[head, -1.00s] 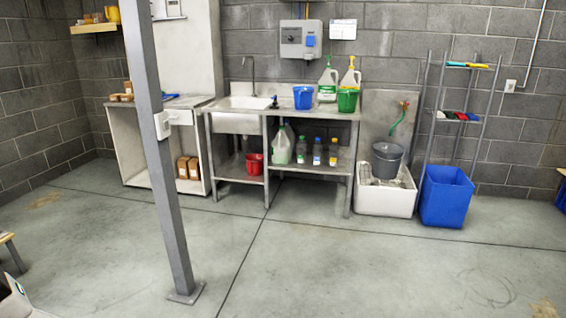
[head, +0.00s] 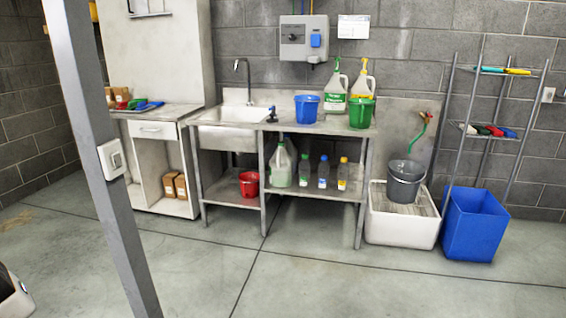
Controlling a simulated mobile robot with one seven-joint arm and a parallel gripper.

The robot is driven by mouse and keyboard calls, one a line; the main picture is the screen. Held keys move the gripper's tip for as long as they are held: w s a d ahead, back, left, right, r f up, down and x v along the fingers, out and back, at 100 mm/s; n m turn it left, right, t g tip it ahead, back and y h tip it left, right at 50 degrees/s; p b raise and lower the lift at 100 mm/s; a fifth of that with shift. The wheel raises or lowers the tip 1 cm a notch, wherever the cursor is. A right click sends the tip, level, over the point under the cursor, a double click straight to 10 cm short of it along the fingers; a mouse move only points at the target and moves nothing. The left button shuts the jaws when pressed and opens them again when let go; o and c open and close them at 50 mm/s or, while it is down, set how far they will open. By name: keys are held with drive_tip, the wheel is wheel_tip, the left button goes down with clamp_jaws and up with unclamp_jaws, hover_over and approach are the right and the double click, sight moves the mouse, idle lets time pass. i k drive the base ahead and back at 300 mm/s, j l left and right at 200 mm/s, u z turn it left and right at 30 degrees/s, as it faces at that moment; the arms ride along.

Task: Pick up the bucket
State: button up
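Several buckets stand ahead, and the frames do not tell which one the task means. A small blue bucket (head: 307,108) and a small green bucket (head: 361,113) are on the sink counter. A small red bucket (head: 249,184) sits on the shelf below the sink. A larger dark grey bucket (head: 404,182) stands upright in a low white basin (head: 402,231) on the floor. All are some distance away and nothing touches them. My gripper is not in view.
A grey metal post (head: 98,170) stands close on the left. A blue bin (head: 474,226) is right of the basin, beside a metal rack (head: 495,130). Jugs (head: 336,92) stand on the counter (head: 225,130). The concrete floor (head: 310,280) in front is clear.

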sight(249, 182)
drive_tip(key=i, duration=1.25)
drive_tip(key=i+u, duration=0.15)
drive_tip(key=i, duration=0.45)
drive_tip(key=i+l+u, duration=0.1)
drive_tip(key=i, duration=0.5)
drive_tip(key=i+l+u, duration=0.2)
drive_tip(key=i, duration=0.2)
drive_tip(key=i+l+u, duration=0.2)
drive_tip(key=i, duration=0.15)
